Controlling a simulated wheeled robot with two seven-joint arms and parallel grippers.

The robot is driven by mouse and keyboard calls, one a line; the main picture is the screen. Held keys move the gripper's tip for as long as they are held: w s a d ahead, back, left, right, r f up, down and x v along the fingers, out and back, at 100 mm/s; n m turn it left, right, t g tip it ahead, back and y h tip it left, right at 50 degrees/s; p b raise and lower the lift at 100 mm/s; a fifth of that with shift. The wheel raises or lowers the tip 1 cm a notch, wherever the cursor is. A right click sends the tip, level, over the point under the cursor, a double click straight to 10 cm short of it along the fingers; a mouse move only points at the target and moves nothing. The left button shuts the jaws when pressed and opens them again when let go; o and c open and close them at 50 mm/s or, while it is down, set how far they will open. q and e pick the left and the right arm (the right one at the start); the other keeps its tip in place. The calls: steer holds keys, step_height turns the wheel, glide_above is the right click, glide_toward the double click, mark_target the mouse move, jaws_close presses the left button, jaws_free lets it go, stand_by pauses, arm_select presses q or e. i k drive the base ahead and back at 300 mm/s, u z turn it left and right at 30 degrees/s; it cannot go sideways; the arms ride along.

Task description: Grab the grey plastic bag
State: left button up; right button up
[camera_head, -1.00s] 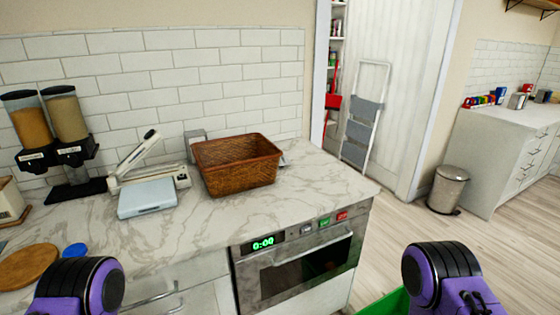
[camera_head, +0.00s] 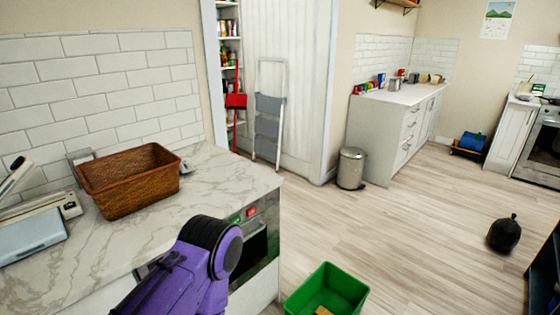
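A dark, nearly black plastic bag (camera_head: 504,234) with a knotted top sits on the wooden floor at the right of the head view. It stands apart from other things, and I see no separate bag that is lighter grey. One of my purple arms shows at the lower left, over the counter front, but its gripper is out of the frame. My other arm and its gripper are not in view. Neither gripper is seen near the bag.
A green bin (camera_head: 327,291) stands on the floor at the bottom centre. A dark furniture edge (camera_head: 545,265) is at the far right. A marble counter (camera_head: 210,185) with a wicker basket (camera_head: 130,180) is at left. A metal trash can (camera_head: 351,168) stands by the cabinets. Open floor lies between.

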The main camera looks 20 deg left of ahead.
mark_target(184, 167)
steer(key=z, duration=0.8)
steer(key=k, duration=0.65)
steer(key=u, duration=1.05)
